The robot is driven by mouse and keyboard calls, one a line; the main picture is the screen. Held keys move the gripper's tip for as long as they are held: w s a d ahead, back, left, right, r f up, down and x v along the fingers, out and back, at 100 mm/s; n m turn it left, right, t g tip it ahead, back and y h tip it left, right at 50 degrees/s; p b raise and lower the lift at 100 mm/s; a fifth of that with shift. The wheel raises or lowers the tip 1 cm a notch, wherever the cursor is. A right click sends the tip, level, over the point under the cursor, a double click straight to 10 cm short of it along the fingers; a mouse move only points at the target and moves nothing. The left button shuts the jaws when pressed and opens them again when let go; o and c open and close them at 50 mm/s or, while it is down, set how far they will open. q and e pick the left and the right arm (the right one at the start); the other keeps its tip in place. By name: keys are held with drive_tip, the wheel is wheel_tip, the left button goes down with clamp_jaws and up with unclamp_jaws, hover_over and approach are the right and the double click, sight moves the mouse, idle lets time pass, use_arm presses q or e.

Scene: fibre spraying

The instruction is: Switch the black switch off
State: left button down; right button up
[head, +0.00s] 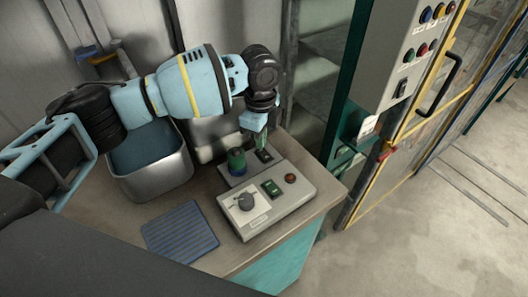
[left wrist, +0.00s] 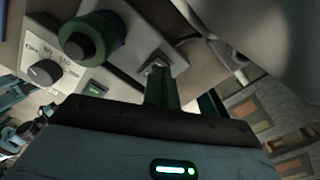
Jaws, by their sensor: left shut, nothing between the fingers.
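A small black switch (head: 264,156) sits on a light grey plate behind the control box. In the left wrist view the switch's plate (left wrist: 178,62) shows beyond a green fingertip, which hides most of the switch. My left gripper (head: 254,133) is shut and empty, pointing down just above and behind the switch. In the left wrist view my left gripper (left wrist: 161,75) shows its green fingertip in front of the switch; I cannot tell whether they touch. The switch's position cannot be made out. My right gripper is not in view.
A green and blue round knob (head: 237,162) stands left of the switch. The grey control box (head: 262,212) has a dial (head: 247,202), a green rocker (head: 271,188) and a red button (head: 290,178). A metal bin (head: 157,183) and blue ribbed mat (head: 181,232) are left. A cabinet (head: 385,60) stands right.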

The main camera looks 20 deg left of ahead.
sight(261, 151)
use_arm(q)
drive_tip(key=shift+f, duration=0.75)
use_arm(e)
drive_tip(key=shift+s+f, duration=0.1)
use_arm(q)
drive_tip(key=shift+s+r, duration=0.1)
idle(0.3)
